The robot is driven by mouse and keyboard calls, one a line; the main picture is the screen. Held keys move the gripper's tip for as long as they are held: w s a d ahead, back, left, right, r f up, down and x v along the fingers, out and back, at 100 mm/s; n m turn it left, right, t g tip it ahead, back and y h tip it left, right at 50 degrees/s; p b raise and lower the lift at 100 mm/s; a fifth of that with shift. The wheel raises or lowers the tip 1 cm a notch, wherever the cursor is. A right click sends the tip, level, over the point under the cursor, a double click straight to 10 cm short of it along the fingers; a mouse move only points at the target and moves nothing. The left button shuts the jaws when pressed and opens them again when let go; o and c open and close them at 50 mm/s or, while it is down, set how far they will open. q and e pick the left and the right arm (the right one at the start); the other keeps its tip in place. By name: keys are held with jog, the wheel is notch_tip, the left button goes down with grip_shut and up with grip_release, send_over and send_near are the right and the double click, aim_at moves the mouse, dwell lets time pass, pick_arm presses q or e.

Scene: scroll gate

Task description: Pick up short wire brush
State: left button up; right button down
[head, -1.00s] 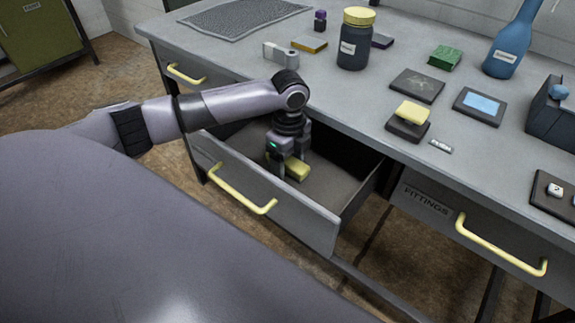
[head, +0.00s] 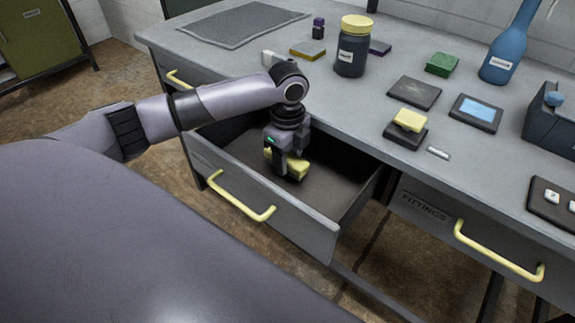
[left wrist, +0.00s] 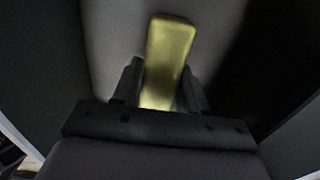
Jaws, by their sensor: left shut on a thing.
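My left gripper (head: 288,172) is inside the open drawer (head: 330,185), pointing down. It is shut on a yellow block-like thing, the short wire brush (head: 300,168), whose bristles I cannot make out. In the left wrist view the brush (left wrist: 168,55) stands out between the two fingers (left wrist: 157,90), its lower end hidden by the gripper body. The brush is at or just above the drawer floor; I cannot tell whether it touches. My right gripper is not in view.
The drawer walls and front with its yellow handle (head: 240,203) surround the gripper. The grey bench top (head: 345,90) overhangs behind it, with a labelled jar (head: 351,55), a yellow-topped block (head: 409,119) and a blue bottle (head: 508,50). A closed FITTINGS drawer (head: 440,225) is at right.

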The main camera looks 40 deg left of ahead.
aim_at(288, 156)
pick_arm(q)
notch_tip(288, 156, up, 16)
jog(key=p, duration=0.2)
jog(key=shift+r, duration=0.25)
